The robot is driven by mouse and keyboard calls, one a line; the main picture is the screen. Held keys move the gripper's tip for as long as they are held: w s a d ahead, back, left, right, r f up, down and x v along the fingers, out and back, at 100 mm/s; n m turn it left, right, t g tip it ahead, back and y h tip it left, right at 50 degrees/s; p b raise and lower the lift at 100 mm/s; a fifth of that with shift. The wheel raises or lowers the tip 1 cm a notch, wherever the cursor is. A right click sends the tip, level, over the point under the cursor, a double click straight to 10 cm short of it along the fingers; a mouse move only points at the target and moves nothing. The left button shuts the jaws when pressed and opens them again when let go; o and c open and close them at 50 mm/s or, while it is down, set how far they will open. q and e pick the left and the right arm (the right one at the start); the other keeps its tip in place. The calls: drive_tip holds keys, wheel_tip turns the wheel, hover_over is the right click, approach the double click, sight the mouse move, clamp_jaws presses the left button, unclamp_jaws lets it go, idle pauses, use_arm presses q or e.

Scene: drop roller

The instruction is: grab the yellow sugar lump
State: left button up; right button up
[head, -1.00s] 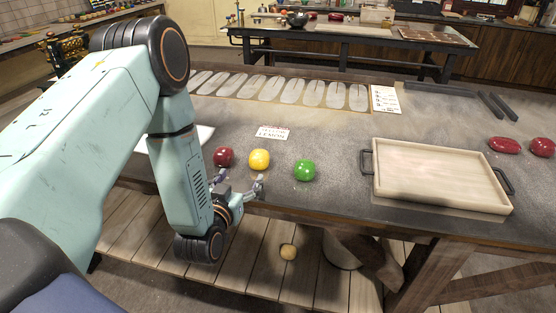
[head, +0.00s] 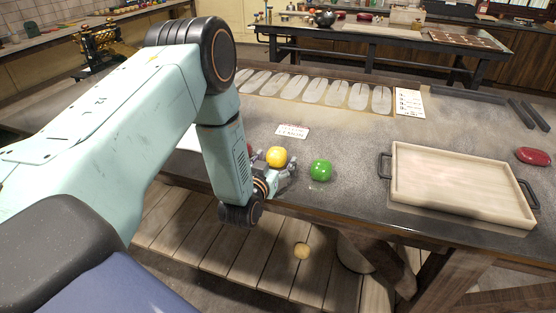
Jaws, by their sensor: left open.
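The yellow sugar lump (head: 276,156) sits on the dark worktop near its front edge, in the head view. My left gripper (head: 277,168) is open right at it, with fingers low on its near side and to either side. I cannot tell whether the fingers touch it. A green lump (head: 320,170) lies just to the right of the gripper. A red lump (head: 250,150) is mostly hidden behind my left arm. My right gripper is not in view.
A wooden tray (head: 460,220) with dark handles stands to the right. A red lump (head: 532,156) lies beyond it. A small label card (head: 292,131) lies behind the yellow lump, and a row of pale oval shapes (head: 313,92) runs along the back.

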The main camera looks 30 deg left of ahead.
use_arm(q)
drive_tip(key=shift+a+f, duration=0.15)
drive_tip(key=shift+a, duration=0.05)
drive_tip(key=shift+c, duration=0.7)
drive_tip(key=shift+w+d, duration=0.1)
drive_tip(key=shift+d, duration=0.15)
drive_tip(key=c, duration=0.4)
drive_tip(key=shift+a, duration=0.2)
drive_tip(key=c, duration=0.6)
drive_tip(key=shift+d, duration=0.1)
drive_tip(key=shift+c, duration=0.9)
